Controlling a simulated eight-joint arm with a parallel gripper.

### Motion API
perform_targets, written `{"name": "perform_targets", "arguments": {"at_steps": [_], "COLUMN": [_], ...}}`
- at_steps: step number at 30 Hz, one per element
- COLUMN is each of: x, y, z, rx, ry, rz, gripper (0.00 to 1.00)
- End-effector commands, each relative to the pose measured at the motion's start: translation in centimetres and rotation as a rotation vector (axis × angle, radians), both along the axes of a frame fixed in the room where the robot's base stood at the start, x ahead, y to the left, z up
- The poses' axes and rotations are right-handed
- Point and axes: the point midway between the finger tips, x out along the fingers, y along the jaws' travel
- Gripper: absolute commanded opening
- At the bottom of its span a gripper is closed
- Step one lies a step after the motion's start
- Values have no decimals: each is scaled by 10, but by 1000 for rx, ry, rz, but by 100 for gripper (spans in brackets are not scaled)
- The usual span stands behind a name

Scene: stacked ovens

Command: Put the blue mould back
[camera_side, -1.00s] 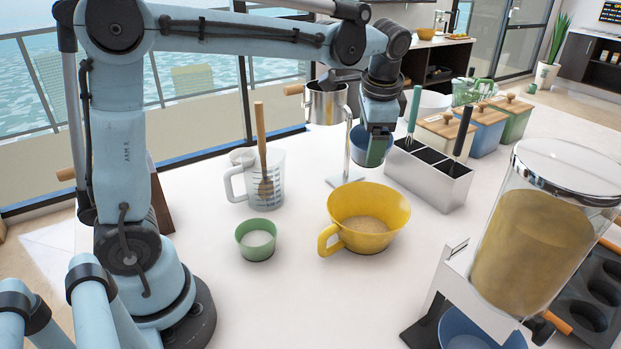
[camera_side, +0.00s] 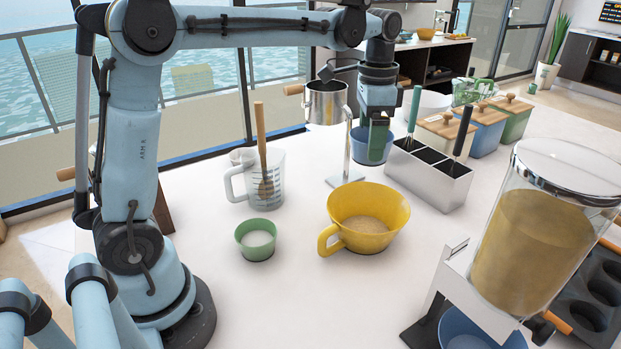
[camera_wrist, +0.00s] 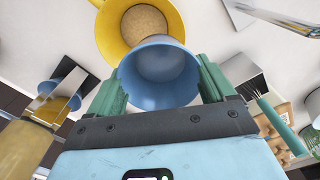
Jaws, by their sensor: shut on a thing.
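The blue mould (camera_side: 371,150) is a small round cup, upright and held beside the metal stand in the side view. My gripper (camera_side: 378,124) comes down over it from above. In the wrist view the mould (camera_wrist: 160,92) sits between the green fingers of my gripper (camera_wrist: 160,90), which touch its two sides. Its inside looks empty. I cannot tell whether its base touches the table.
A yellow bowl (camera_side: 368,216) with tan contents stands in front of the mould. A utensil holder (camera_side: 428,178) is close on the right. A steel cup (camera_side: 326,104) is on the left. Another blue bowl (camera_side: 478,332) sits under the dispenser (camera_side: 535,235).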

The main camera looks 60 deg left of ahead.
Motion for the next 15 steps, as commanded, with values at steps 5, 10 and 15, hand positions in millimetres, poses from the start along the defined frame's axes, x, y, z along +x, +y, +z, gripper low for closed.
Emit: {"name": "perform_targets", "arguments": {"at_steps": [5, 10, 15], "x": [-16, -58, -115], "y": [-32, -90, -140], "z": [3, 4, 0], "rx": [0, 0, 0], "ry": [0, 0, -1], "rz": [-80, -249, -437], "gripper": [51, 51, 51]}}
